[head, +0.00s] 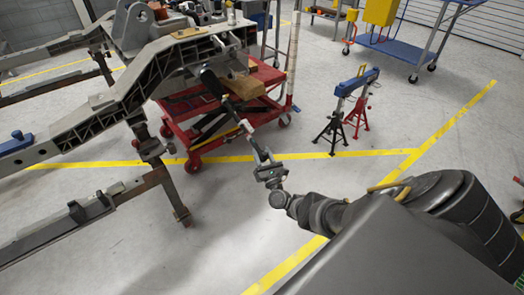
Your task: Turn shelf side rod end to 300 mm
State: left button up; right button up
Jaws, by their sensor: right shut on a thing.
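My right gripper (264,158) reaches up from the lower right and is shut on the near end of a thin rod-like part (243,124). The part slants up and left from the jaws, with a pale section near the middle and a dark, thicker far end (211,82). The far end overlaps the chassis frame (160,70) and the red shelf cart (200,150) in the picture; I cannot tell whether it touches either. The jaws hide the exact grip on the rod end, and no length reading can be made out. My left gripper is not in view.
A tan block (242,86) lies on the red cart. A tall pale marked post (293,50) stands at the cart's right. A blue-topped cart (395,48) is behind.

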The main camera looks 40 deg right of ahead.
jog(key=shift+s+d+f, duration=0.1)
jog(key=shift+s+f, duration=0.1)
jog(key=shift+f, duration=0.05)
jog(key=o, duration=1)
jog(key=shift+d, duration=0.15)
jog(key=shift+c, duration=0.2)
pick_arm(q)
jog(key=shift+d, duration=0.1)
pick_arm(e)
jog(key=shift+w+r, duration=0.1)
jog(key=shift+a, duration=0.2)
pick_arm(q)
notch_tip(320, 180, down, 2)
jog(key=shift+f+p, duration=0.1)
jog(key=shift+p, duration=0.4)
pick_arm(e)
jog(key=v, duration=1)
jog(key=shift+s, duration=0.35)
